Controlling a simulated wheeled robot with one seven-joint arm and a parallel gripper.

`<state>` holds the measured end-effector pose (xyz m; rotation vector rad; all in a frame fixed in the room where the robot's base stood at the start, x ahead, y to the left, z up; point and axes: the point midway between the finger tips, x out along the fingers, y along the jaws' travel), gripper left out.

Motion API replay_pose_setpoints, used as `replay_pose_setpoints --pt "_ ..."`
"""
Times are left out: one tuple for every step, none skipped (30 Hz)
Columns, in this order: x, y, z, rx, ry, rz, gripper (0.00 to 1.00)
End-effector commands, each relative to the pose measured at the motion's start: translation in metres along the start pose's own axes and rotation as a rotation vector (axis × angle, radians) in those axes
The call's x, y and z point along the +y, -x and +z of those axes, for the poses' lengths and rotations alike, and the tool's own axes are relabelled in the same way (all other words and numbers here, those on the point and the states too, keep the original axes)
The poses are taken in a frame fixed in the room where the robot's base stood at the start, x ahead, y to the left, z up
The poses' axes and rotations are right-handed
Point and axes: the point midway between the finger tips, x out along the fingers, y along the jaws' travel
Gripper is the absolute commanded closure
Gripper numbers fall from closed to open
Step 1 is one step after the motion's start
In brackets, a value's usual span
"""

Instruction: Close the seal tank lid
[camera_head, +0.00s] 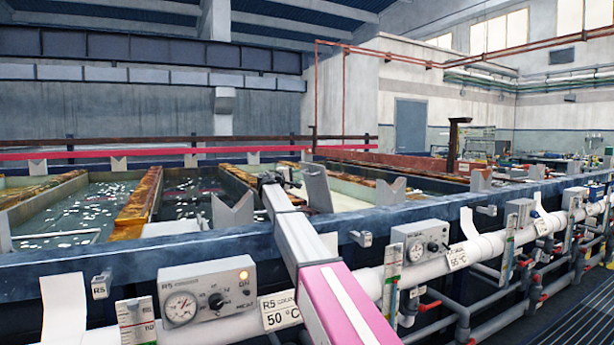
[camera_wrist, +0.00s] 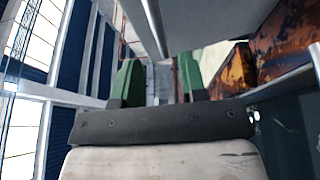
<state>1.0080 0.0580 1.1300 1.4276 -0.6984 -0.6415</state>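A grey flat panel, which looks like the raised seal tank lid (camera_head: 318,188), stands steeply tilted at the tank row's near side, just right of my gripper (camera_head: 277,180). In the wrist view the lid (camera_wrist: 205,22) fills the upper middle, with a thin grey bar (camera_wrist: 152,28) along its left edge. My gripper (camera_wrist: 160,82) shows two green fingers apart, with background visible between them. It is open, with nothing clearly held. Whether a finger touches the panel or bar, I cannot tell. A pale tank interior (camera_head: 350,192) shows behind the panel; the hinge is hidden.
A blue tank rim (camera_head: 170,255) runs across the front. Grey V-shaped supports (camera_head: 233,211) stand along it. Control boxes (camera_head: 207,290) and white pipes (camera_head: 480,248) lie below. Rusty orange-brown dividers (camera_head: 140,203) separate liquid-filled tanks. Space above the tanks is mostly clear.

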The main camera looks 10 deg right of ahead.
Motion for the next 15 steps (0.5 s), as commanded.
replay_pose_setpoints --pt "-0.001 -0.003 0.000 -0.003 -0.001 -0.001 0.61" --pt "-0.001 -0.004 0.000 -0.003 -0.001 -0.002 0.61" --pt "0.000 -0.007 0.000 -0.003 -0.001 -0.002 0.61" --pt "0.000 -0.009 0.000 -0.003 -0.001 -0.002 0.61" --pt "0.000 -0.012 0.000 -0.004 -0.001 -0.002 0.61" --pt "0.000 -0.017 0.000 -0.004 -0.001 -0.002 0.61" --pt "0.000 -0.020 0.000 -0.004 -0.001 -0.002 0.61" --pt "0.000 -0.024 0.000 -0.004 -0.001 -0.002 0.61" --pt "0.000 -0.030 -0.001 -0.004 -0.001 -0.002 0.61" --pt "0.000 -0.034 -0.001 -0.003 -0.001 -0.002 0.61" --pt "0.000 -0.039 -0.001 -0.003 -0.001 -0.002 0.61" --pt "0.000 -0.045 -0.001 -0.003 -0.001 -0.002 0.61" --pt "0.000 -0.050 -0.001 -0.003 -0.001 -0.002 0.61" --pt "0.000 -0.055 0.000 -0.004 -0.001 -0.002 0.61" --pt "0.000 -0.060 -0.001 -0.003 -0.001 -0.003 0.61"
